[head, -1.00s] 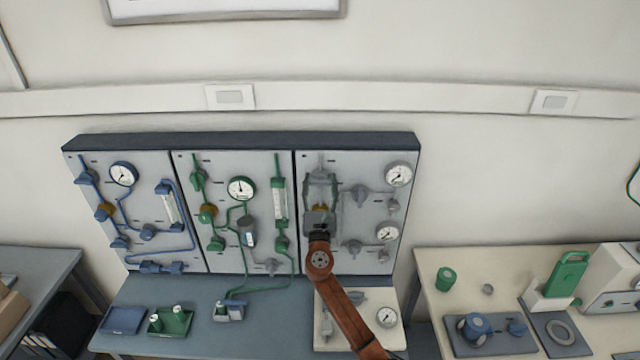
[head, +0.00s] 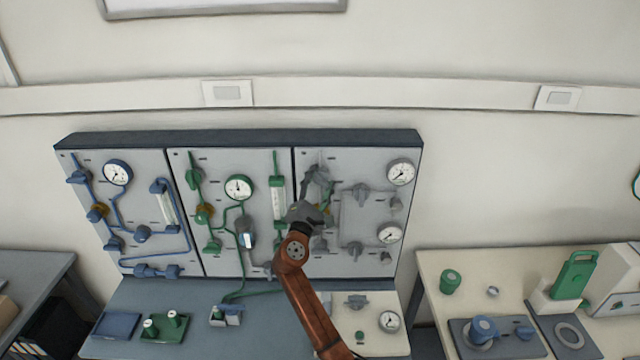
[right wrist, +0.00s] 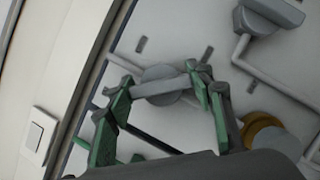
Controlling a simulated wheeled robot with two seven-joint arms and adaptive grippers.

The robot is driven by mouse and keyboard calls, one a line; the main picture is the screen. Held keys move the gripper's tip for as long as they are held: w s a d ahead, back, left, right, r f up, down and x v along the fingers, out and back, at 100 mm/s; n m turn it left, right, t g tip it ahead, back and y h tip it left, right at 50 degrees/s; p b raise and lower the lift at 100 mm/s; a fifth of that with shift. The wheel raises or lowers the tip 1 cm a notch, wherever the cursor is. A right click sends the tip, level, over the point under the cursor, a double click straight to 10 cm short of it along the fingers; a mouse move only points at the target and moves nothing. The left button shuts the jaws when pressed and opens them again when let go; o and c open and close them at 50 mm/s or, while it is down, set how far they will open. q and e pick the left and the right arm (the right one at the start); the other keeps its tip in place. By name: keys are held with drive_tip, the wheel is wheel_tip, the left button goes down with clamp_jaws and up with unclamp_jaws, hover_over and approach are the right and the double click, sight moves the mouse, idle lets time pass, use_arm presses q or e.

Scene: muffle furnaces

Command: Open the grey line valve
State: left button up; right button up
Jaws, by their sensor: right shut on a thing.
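The grey line's panel (head: 345,262) is the right one of three in the head view. My right gripper (head: 318,184) is at its upper left, with the wrist tilted. In the right wrist view, my right gripper (right wrist: 161,86) is shut on the grey valve handle (right wrist: 162,87), a bar on a round hub, with a green-padded finger at each end. The gripper hides most of this valve in the head view. Another grey valve (head: 361,193) sits to its right; one also shows in the right wrist view (right wrist: 268,14). My left gripper is out of view.
Grey gauges (head: 400,172) line the panel's right side. An amber part (right wrist: 258,128) is close to my gripper in the right wrist view. The green panel (head: 232,160) adjoins on the left. A pale board (head: 375,340) with a gauge lies below.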

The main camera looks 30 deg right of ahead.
drive_tip(key=m+g, duration=0.1)
drive_tip(key=m, duration=0.3)
drive_tip(key=shift+g, duration=0.4)
drive_tip(key=shift+f+m+g+y+p, duration=0.1)
drive_tip(key=shift+m+g+y+p, duration=0.25)
drive_tip(key=shift+m, duration=0.85)
drive_tip(key=shift+m+g+y+p, duration=0.25)
drive_tip(key=shift+m+g+p, duration=0.1)
drive_tip(key=shift+m, duration=0.85)
drive_tip(key=o, duration=1.2)
drive_tip(key=shift+s+a, duration=0.1)
drive_tip(key=v, duration=1.1)
drive_tip(key=shift+s+a, duration=0.2)
drive_tip(key=shift+a, duration=0.1)
